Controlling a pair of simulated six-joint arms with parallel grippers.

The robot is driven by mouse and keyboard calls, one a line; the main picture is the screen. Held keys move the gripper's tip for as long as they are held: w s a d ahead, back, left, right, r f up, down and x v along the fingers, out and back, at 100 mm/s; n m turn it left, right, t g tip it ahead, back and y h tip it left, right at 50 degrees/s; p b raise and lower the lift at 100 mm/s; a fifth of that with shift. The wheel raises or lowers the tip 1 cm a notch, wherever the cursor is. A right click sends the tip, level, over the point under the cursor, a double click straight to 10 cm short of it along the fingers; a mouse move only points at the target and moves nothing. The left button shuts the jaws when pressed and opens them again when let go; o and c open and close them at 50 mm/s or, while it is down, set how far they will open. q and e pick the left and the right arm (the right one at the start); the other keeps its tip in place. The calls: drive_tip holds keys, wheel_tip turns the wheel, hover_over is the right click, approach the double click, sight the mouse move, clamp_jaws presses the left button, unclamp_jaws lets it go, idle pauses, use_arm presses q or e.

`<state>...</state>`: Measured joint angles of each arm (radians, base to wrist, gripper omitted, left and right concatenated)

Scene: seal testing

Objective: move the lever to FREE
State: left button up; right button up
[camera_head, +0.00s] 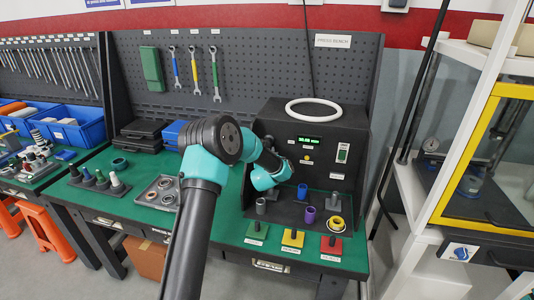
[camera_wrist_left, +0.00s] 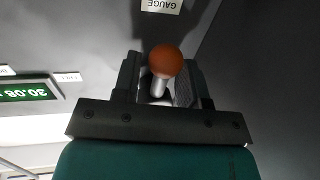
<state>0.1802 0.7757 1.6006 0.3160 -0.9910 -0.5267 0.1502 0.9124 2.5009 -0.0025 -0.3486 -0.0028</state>
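The lever shows in the left wrist view as an orange ball knob (camera_wrist_left: 166,60) on a short metal stem, standing out from the grey panel. My left gripper (camera_wrist_left: 160,82) has its fingers apart, one on each side of the knob and stem, with dark gaps between. In the head view my left gripper (camera_head: 285,170) is at the front of the black test machine (camera_head: 275,125), and the lever is hidden there. A white label reading GAUGE (camera_wrist_left: 161,5) appears upside down near the knob. No FREE marking is readable. My right gripper is not in view.
The machine has a green display (camera_head: 310,139) and a switch (camera_head: 343,152). Cups and rings stand on its base, including a purple cup (camera_head: 310,215). Green, yellow and red (camera_head: 331,245) pads lie in front. A metal tray (camera_head: 158,192) lies left.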

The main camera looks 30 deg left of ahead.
use_arm(q)
clamp_jaws()
idle(0.4)
drive_tip(key=shift+w+d, duration=0.1)
